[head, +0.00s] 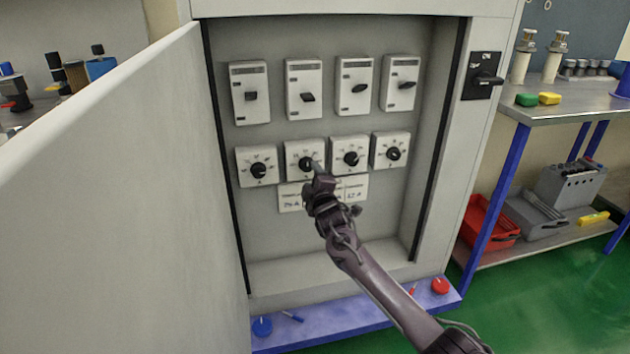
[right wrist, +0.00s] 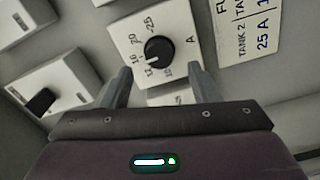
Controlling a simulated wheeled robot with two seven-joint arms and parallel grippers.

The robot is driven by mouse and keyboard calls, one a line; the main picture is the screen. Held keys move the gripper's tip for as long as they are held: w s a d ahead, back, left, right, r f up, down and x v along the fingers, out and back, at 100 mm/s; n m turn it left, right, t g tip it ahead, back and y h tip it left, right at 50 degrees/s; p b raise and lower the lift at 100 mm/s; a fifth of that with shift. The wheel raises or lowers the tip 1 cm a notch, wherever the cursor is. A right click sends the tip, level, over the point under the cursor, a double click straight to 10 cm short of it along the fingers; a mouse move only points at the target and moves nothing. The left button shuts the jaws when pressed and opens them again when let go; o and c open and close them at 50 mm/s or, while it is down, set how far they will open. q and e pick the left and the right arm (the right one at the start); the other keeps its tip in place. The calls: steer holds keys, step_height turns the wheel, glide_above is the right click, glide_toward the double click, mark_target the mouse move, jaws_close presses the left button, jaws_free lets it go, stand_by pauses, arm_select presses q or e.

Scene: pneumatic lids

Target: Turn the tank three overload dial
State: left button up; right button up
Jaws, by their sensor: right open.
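A row of white dial plates with round black knobs sits inside the open cabinet. The second dial from the left (head: 306,162) and the third dial (head: 351,158) are nearest my right gripper (head: 318,178), which is just below and between them in the head view. In the right wrist view, one black knob (right wrist: 158,50) on a white numbered plate lies ahead, between the spread fingers of my right gripper (right wrist: 162,85). The gripper is open and empty; I cannot tell whether it touches the plate. Which dial is tank three is not readable. My left gripper is out of view.
A label plate (head: 290,197) under the dials is partly hidden by my arm. It also shows in the right wrist view (right wrist: 255,40). Switches (head: 308,98) line the row above. The open cabinet door (head: 110,200) blocks the left. A workbench (head: 585,108) stands right.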

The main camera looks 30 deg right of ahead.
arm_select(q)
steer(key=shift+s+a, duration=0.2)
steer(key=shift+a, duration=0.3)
arm_select(e)
steer(key=shift+v, duration=1.6)
steer(key=shift+f, duration=0.1)
